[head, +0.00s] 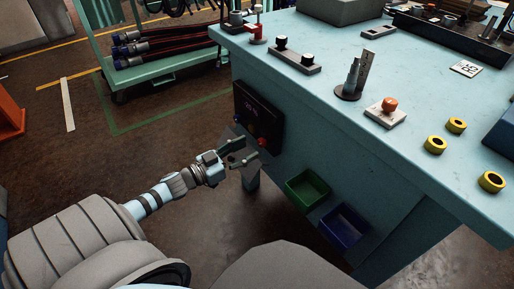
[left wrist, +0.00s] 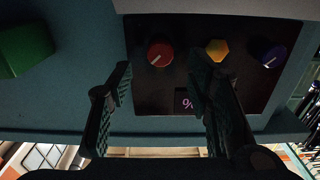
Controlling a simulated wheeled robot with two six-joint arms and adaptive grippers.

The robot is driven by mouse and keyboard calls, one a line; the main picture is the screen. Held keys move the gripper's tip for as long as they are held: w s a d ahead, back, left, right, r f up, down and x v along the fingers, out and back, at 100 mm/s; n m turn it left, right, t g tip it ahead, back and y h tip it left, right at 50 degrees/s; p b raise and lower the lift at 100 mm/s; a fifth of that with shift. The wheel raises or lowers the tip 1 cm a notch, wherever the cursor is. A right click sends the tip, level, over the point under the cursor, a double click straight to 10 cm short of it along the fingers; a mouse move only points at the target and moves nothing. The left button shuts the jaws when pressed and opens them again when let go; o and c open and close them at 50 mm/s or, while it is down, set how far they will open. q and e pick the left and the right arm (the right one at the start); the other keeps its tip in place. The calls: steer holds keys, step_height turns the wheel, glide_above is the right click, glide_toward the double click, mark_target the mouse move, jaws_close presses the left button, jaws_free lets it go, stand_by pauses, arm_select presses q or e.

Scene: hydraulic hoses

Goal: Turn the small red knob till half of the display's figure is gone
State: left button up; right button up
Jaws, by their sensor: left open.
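A dark control panel (head: 270,124) is on the side of the blue bench. Its small red knob (head: 262,142) sits low on the panel, and its display (head: 252,107) glows purple with a figure too small to read. In the left wrist view the red knob (left wrist: 160,53) has a pale pointer line, and the display (left wrist: 187,101) is partly hidden by a finger; a "%" shows. My right gripper is not in view.
A yellow knob (left wrist: 216,50) and a blue knob (left wrist: 270,54) sit beside the red one. A green bin (head: 307,188) and a blue bin (head: 343,226) hang on the bench side. A green hose cart (head: 150,75) stands behind.

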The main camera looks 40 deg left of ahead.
mark_target(260, 145)
arm_select(q)
steer(key=x, duration=0.4)
steer(key=shift+w+b, duration=0.35)
jaws_close()
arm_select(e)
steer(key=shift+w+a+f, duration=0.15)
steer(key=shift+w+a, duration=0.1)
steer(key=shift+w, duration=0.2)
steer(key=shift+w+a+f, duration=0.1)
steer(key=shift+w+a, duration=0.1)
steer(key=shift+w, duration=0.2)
